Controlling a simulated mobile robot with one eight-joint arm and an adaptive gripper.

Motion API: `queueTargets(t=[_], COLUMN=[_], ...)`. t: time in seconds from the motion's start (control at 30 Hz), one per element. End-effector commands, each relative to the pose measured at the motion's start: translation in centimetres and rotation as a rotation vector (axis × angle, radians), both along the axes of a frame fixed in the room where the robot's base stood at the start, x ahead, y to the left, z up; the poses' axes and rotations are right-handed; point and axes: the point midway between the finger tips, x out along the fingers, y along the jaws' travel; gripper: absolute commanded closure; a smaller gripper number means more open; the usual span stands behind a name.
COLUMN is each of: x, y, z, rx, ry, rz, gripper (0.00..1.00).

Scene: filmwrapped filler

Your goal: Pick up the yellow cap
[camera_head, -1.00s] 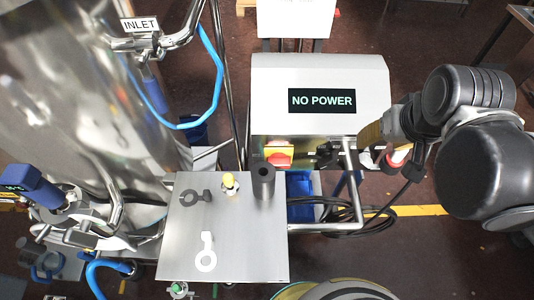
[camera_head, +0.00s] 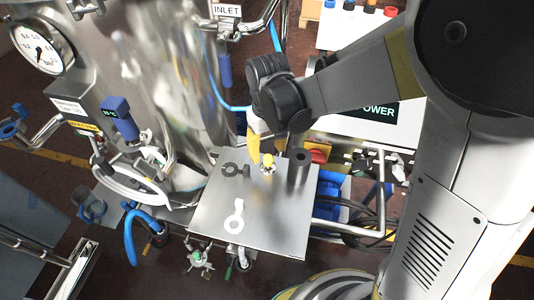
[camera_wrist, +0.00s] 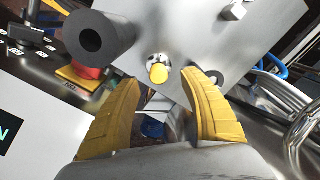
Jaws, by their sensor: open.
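The yellow cap (camera_head: 268,159) tops a small, pale fitting on the metal plate (camera_head: 205,215). In the wrist view, the yellow cap (camera_wrist: 158,74) is seen from above, between the tips of my two yellow fingers. My gripper (camera_wrist: 162,80) is open and empty, with one finger on each side in that view. In the head view, one yellow finger of my gripper (camera_head: 254,158) shows just left of the cap; the other finger cannot be made out. I cannot tell how much height remains between fingertips and cap.
A dark hollow cylinder (camera_head: 299,166) stands close to the cap's right. A steel tank (camera_head: 150,70) stands behind left. A red switch (camera_head: 319,153) sits behind right.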

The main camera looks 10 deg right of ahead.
Motion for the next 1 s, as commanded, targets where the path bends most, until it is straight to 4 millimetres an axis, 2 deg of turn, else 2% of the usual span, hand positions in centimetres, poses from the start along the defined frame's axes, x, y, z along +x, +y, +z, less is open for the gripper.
queueTargets(t=[0.17,0.4,0.67,0.8,0.83,1.0], x=[0.0,0.1,0.1,0.1,0.1,0.1], y=[-0.1,-0.3,-0.3,-0.3,-0.3,-0.3], z=[-1.4,-5.1,-5.3,-5.3,-5.3,-5.3], rx=[0.000,0.000,0.000,0.000,0.000,0.000], ry=[0.000,-0.001,-0.001,-0.001,-0.001,-0.001], rz=[-0.001,-0.001,-0.001,-0.001,-0.001,-0.001], gripper=[0.48,0.48,0.49,0.92,1.00,1.00])
